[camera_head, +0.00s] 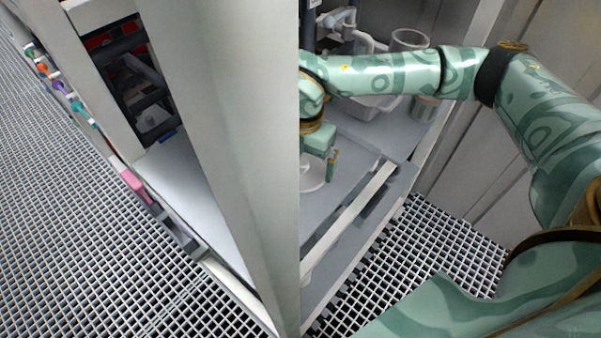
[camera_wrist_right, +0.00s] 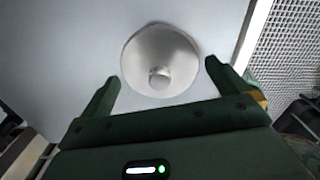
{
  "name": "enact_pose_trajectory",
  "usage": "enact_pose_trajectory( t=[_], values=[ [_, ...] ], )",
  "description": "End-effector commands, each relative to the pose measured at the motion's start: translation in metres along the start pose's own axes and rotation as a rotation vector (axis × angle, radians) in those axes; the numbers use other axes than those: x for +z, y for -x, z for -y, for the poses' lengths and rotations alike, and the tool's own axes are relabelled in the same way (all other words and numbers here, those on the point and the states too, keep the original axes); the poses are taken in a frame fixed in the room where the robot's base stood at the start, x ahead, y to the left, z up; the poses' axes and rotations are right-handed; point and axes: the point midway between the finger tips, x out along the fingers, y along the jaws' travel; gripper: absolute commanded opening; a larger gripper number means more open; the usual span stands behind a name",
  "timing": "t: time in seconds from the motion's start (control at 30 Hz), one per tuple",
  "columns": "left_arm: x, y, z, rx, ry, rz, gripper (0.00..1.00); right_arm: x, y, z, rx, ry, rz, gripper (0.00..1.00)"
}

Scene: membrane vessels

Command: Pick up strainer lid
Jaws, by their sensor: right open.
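The strainer lid is a pale round disc with a small knob in its middle. In the right wrist view the lid (camera_wrist_right: 160,58) lies on the grey surface, just ahead of and between my open fingertips. My right gripper (camera_wrist_right: 160,78) is empty there. In the head view the lid (camera_head: 313,174) is partly hidden behind the post and my right gripper (camera_head: 327,172), which points down close to it. I cannot tell the exact height of the fingers over the lid. My left gripper is not in view.
A thick grey post (camera_head: 225,130) stands left of my right gripper and hides part of the bench. Clear containers (camera_head: 408,42) stand at the back behind my arm. A raised rail (camera_head: 350,215) runs along the bench's front edge. Grating floor (camera_head: 420,250) lies beyond.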

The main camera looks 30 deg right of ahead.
Motion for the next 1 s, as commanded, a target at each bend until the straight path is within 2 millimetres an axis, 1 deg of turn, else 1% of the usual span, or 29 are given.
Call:
enact_pose_trajectory(
  t=[0.03,0.07,0.27,0.3,0.37,0.4,0.67,0.77,0.87,0.97,1.0],
  values=[
    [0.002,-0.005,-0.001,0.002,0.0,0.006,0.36,0.0,-0.011,0.0,-0.003,0.0,-0.002,1.0],
    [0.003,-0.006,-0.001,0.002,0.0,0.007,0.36,0.0,-0.013,0.0,-0.002,0.0,-0.002,1.0],
    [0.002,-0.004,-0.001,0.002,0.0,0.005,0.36,0.0,-0.012,0.0,0.001,0.0,0.0,1.0],
    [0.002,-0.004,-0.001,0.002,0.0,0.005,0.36,0.0,-0.012,0.0,0.001,0.0,0.0,0.94],
    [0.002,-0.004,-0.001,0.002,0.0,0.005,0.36,0.0,-0.012,0.0,0.001,0.0,0.0,0.78],
    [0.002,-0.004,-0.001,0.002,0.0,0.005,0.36,0.0,-0.012,0.0,0.001,0.0,0.0,0.67],
    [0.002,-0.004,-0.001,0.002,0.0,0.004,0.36,0.0,-0.011,0.0,0.001,0.0,0.0,0.67],
    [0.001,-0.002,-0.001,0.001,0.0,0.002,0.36,0.0,-0.007,0.0,0.002,0.0,0.0,0.67],
    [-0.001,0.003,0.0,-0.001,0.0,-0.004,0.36,0.0,0.003,-0.001,0.005,0.0,0.001,0.67],
    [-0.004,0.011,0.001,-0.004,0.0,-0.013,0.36,0.0,0.019,-0.001,0.006,-0.001,0.002,0.67],
    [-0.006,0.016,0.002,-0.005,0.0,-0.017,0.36,0.0,0.028,-0.001,0.007,-0.001,0.003,0.67]
  ],
)
